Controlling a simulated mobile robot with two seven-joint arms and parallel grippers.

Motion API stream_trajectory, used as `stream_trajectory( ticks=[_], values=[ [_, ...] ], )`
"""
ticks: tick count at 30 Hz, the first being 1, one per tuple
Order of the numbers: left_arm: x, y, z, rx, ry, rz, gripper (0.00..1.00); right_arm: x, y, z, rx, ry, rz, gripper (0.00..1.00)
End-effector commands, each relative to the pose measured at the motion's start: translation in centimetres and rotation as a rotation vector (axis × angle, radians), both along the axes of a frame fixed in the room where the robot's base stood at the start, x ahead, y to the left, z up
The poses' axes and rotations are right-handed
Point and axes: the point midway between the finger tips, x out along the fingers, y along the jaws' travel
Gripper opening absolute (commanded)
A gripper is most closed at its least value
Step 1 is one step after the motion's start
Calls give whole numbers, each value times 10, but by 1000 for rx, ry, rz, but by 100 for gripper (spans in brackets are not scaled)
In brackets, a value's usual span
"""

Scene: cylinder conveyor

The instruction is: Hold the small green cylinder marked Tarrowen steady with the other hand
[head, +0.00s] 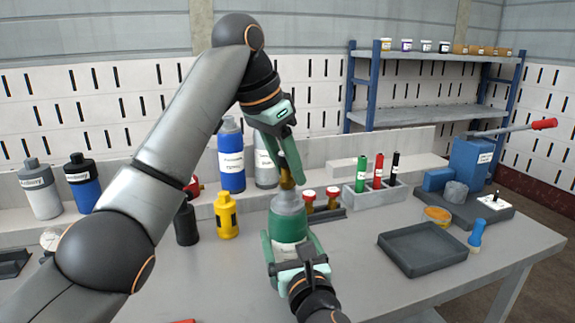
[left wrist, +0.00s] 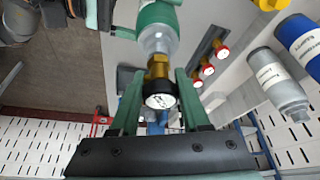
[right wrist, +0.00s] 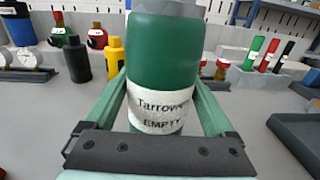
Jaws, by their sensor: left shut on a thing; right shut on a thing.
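The small green cylinder (head: 288,226) stands upright on the table, with a grey shoulder. In the right wrist view the cylinder (right wrist: 165,60) carries a white label reading "Tarrowen EMPTY". My right gripper (head: 292,250) is shut around its body, with a finger on each side. My left gripper (head: 288,168) comes down from above and is shut on the brass fitting (head: 286,180) at the cylinder's top. In the left wrist view the brass fitting (left wrist: 158,66) and a round white-faced, dark-rimmed part (left wrist: 160,101) sit between the left fingers.
Behind stand a yellow cylinder (head: 226,215), a blue cylinder (head: 231,158) and red-topped brass fittings (head: 309,197). A grey holder (head: 362,203) holds green, red and black tubes. An empty dark tray (head: 424,250) lies to the right. The table in front of the tray is clear.

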Motion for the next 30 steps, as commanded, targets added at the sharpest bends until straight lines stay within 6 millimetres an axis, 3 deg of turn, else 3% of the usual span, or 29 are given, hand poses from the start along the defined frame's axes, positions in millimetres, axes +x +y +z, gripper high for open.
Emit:
stream_trajectory(
  ticks=[13,24,30],
  values=[
    [0,-1,0,0,0,33,0,0,0,0,0,1,0,22],
    [0,0,1,2,-1,466,0,0,0,0,0,1,0,22],
    [0,0,0,0,0,528,0,0,0,0,0,1,0,22]
  ],
)
